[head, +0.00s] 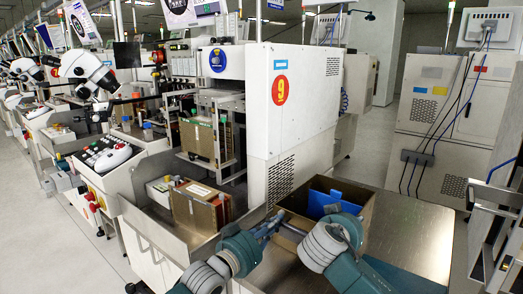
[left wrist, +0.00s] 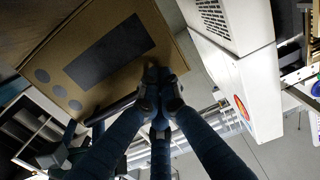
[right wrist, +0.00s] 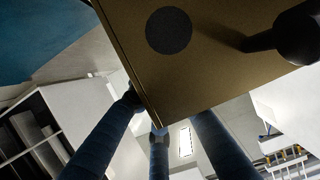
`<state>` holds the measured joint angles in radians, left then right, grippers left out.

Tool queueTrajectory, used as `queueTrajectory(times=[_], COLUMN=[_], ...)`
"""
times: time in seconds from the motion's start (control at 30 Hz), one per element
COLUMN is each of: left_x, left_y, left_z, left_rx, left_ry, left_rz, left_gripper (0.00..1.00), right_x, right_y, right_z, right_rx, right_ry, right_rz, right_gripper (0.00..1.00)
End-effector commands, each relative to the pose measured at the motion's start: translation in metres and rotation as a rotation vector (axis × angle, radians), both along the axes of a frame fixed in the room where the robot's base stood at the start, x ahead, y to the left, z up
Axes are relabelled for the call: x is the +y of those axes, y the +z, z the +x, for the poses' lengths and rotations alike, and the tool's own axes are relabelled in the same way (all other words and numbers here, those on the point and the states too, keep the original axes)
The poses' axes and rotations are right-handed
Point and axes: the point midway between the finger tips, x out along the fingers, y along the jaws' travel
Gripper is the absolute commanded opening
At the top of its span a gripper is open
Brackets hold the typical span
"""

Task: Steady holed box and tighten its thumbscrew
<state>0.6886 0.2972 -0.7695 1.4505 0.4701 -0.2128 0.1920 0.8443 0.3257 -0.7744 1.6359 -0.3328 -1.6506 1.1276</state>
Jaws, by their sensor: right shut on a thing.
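The holed box (head: 378,205) is an open brown box with a blue panel inside, on the metal table. In the left wrist view its face (left wrist: 65,62) has a dark rectangle and several dark round spots. My left gripper (head: 272,226) is at the box's left side; its fingertips (left wrist: 161,90) are close together by the box edge, and their grip is unclear. My right gripper (head: 338,226) is at the box's near side, its fingers (right wrist: 165,108) straddling the box edge. A dark knob on a shaft (right wrist: 292,36), perhaps the thumbscrew, shows beside the box (right wrist: 215,70).
The metal table (head: 420,235) is bare right of the box. A white machine marked 9 (head: 300,115) stands behind. Another brown box (head: 193,207) lies in a tray to the left. A metal rack (head: 490,230) stands at the right edge.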

Motion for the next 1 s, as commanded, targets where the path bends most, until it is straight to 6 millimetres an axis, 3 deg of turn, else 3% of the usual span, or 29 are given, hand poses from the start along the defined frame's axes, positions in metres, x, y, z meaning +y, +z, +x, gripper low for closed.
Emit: queueTrajectory(times=[0.43,0.77,1.0], left_x=[-0.002,-0.002,0.013], left_y=[0.002,-0.008,-0.010], left_z=[-0.001,-0.002,-0.021], left_rx=[-0.004,0.001,0.003], left_ry=[-0.002,-0.001,0.000], left_rz=[-0.003,0.001,0.001], left_gripper=[0.00,0.00,0.00], right_x=[0.004,0.003,0.002], right_y=[-0.001,-0.001,-0.001], right_z=[0.000,0.000,0.000], right_rx=[0.004,0.004,0.003], right_ry=[0.010,0.008,0.006], right_rz=[-0.001,0.000,0.000], right_gripper=[0.00,0.00,0.00])
